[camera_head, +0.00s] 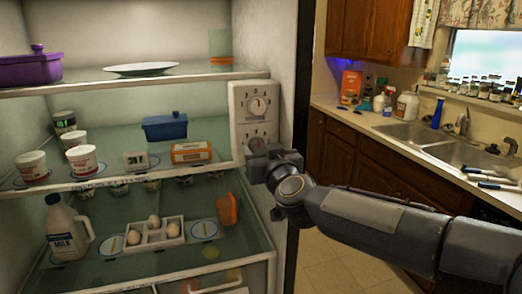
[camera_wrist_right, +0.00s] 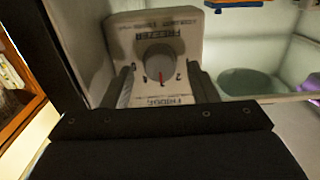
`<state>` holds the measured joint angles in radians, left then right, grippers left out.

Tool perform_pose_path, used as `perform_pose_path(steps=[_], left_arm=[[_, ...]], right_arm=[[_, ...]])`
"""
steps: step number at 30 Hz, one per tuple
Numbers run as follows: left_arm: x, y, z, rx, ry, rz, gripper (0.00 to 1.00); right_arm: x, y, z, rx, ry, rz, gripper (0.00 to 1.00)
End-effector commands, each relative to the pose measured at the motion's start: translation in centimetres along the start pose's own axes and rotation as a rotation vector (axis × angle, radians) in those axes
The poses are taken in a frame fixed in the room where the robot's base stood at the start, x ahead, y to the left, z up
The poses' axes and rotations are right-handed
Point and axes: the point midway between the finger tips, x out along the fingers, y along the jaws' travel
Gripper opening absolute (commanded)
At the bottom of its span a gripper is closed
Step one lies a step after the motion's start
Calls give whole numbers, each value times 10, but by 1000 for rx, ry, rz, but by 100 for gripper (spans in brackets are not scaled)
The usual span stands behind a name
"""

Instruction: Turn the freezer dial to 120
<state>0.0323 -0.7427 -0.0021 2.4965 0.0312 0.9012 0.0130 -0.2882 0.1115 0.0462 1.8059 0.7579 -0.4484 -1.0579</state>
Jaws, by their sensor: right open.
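The freezer dial (camera_head: 257,106) is a round grey knob with a red mark, on the upper part of a white control panel (camera_head: 238,122) on the fridge's right inner wall. In the right wrist view the dial (camera_wrist_right: 160,60) is ahead, with its red mark toward the bottom of the picture and numerals around it. My right gripper (camera_head: 259,148) is in front of the panel, below the dial in the head view. Its open fingers (camera_wrist_right: 160,76) lie left and right of the dial in the wrist view; I see no clear contact. The panel's lower part is hidden behind the gripper. My left gripper is not in view.
Glass shelves (camera_head: 110,79) hold a purple dish (camera_head: 28,70), a white plate (camera_head: 141,69), a blue container (camera_head: 165,127), tubs, a milk jug (camera_head: 68,229) and eggs. The fridge's side edge (camera_head: 299,110) is close to my right arm. A sink counter stands at the right.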

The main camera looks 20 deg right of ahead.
Motion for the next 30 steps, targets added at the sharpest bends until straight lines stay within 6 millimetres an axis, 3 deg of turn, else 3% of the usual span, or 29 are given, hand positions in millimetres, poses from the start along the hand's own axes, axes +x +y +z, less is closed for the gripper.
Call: perform_pose_path(steps=[11,22,30], left_arm=[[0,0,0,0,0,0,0],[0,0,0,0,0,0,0],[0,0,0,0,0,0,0]], right_arm=[[10,0,0,0,0,0,54],[9,0,0,0,0,-1,9],[9,0,0,34,0,-1,9]])
